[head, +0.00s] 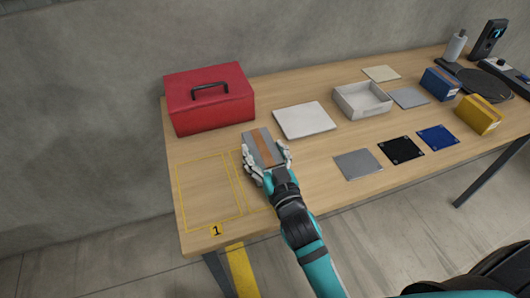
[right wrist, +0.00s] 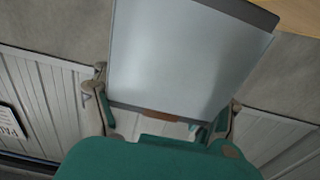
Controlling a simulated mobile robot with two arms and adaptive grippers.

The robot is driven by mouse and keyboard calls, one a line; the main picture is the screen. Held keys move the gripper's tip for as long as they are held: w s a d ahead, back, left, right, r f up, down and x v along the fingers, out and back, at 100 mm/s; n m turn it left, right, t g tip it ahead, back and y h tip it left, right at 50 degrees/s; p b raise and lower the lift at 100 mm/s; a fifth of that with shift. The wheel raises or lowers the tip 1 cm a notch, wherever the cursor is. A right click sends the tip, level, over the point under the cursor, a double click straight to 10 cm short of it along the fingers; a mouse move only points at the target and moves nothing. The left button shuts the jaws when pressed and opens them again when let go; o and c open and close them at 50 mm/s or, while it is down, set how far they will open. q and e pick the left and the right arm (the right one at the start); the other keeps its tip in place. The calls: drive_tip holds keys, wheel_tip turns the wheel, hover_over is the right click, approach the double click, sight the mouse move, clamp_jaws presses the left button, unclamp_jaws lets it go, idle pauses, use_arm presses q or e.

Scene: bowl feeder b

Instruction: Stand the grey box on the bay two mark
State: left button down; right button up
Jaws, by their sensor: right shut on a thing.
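The grey box (head: 250,152) with a brown stripe is in my right gripper (head: 267,166), over the left-middle part of the table. The fingers close around its two sides. In the right wrist view the box's broad grey face (right wrist: 185,55) fills the upper middle, between the fingers. I cannot tell if the box touches the table. Yellow lines (head: 258,209) show beside and below the hand, right of bay one. The rest of that outline, and any number on it, is hidden by the hand and box. My left gripper is not in view.
Bay one (head: 207,190), marked 1, is empty at the left. A red toolbox (head: 209,112) stands behind it. A white panel (head: 304,120) and an open tray (head: 362,101) lie to the right. Blue (head: 440,84) and yellow (head: 479,115) boxes stand further right.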

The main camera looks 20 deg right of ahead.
drive_tip(key=shift+f, duration=0.15)
drive_tip(key=shift+f+b, duration=0.3)
drive_tip(key=shift+f, duration=0.2)
drive_tip(key=shift+f, duration=0.15)
drive_tip(key=o, duration=1.8)
